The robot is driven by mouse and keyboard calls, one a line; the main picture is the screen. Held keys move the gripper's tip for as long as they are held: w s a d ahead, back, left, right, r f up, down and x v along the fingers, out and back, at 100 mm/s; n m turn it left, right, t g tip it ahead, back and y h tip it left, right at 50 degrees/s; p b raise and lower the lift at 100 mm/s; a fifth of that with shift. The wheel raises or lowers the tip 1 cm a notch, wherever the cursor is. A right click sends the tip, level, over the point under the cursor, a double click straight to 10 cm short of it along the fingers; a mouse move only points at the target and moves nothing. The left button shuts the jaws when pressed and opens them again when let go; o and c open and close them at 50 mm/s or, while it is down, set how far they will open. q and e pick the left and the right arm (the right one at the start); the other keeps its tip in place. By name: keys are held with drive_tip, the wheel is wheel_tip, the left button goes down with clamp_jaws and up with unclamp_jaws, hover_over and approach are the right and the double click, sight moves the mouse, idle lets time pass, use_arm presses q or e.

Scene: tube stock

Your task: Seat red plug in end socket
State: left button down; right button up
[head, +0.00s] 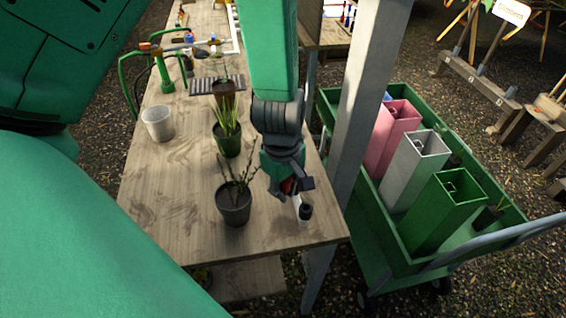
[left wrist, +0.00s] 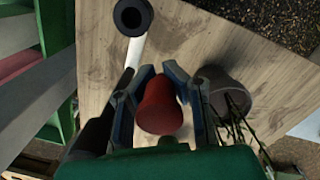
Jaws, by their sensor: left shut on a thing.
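My left gripper (head: 290,189) is over the near right part of the wooden table, its two fingers shut on the red plug (head: 287,185). In the left wrist view the rounded red plug (left wrist: 160,106) sits between the fingers (left wrist: 160,78). In the left wrist view the round, open-mouthed socket (left wrist: 132,16) and white pipe (left wrist: 135,50) lie ahead of the plug, with a gap between. My right gripper is not in view.
A dark pot with a twiggy plant (head: 234,206) stands close beside the gripper. A green potted plant (head: 228,138) and a white pot (head: 158,123) are farther left. A grey post (head: 362,100) and a green cart (head: 380,250) stand right of the table. The near left tabletop is clear.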

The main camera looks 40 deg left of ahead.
sight(300, 204)
use_arm(q)
drive_tip(key=d, duration=0.2)
drive_tip(key=d+r, duration=0.1)
drive_tip(key=d, duration=0.1)
drive_tip(key=shift+d, duration=0.3)
drive_tip(key=shift+a, duration=0.1)
drive_tip(key=a, duration=0.1)
drive_tip(key=a+f, duration=0.1)
drive_tip(key=a, duration=0.2)
drive_tip(key=shift+f, duration=0.25)
drive_tip(key=shift+w+a+f, duration=0.1)
drive_tip(key=shift+a, duration=0.05)
drive_tip(key=shift+d, duration=0.35)
drive_tip(key=d, duration=0.3)
drive_tip(key=shift+d, duration=0.1)
drive_tip(key=shift+a, duration=0.45)
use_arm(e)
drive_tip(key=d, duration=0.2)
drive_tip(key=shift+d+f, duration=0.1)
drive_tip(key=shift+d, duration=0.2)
